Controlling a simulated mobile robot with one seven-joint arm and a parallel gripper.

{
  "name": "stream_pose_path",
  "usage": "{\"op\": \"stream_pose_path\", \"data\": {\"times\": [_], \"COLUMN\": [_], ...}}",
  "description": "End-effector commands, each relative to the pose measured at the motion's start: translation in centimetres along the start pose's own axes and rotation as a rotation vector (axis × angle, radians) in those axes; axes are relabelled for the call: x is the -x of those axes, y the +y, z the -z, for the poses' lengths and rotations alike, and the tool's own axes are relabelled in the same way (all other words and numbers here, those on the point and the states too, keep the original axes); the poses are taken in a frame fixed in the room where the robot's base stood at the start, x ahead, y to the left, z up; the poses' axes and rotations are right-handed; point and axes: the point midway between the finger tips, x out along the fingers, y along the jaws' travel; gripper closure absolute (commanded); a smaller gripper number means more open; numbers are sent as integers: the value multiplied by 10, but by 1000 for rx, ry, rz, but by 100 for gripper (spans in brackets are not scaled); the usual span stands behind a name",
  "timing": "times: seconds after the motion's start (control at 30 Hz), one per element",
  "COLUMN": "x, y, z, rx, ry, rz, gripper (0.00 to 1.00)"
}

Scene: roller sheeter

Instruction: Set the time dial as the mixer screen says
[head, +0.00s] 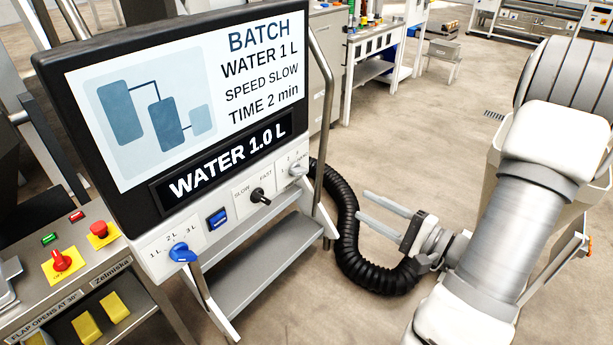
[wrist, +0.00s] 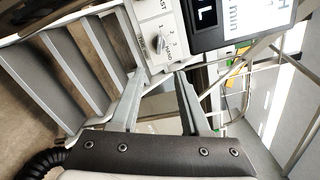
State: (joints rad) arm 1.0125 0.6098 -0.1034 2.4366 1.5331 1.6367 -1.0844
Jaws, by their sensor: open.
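The mixer screen (head: 245,95) reads "BATCH, WATER 1 L, SPEED SLOW, TIME 2 min", with "WATER 1.0 L" on the strip below. My gripper (head: 364,206) is open and empty, to the right of the panel and apart from the dial.
The panel also holds a blue water dial (head: 182,253), a blue rocker switch (head: 217,218) and a black speed lever (head: 260,196). A metal rail (head: 325,95) rises beside the screen's right edge. A black ribbed hose (head: 348,230) runs between the panel and my gripper.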

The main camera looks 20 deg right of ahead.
Motion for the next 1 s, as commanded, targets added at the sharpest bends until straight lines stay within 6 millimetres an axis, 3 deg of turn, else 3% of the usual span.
{"op": "stream_pose_path", "data": {"times": [0.6,0.8,1.0], "x": [-128,-156,-166], "y": [1,1,1], "z": [-3,-2,-2], "rx": [-1,-1,-1], "ry": [-10,-6,-5], "rz": [-5,-5,-4], "gripper": [54,54,54]}}
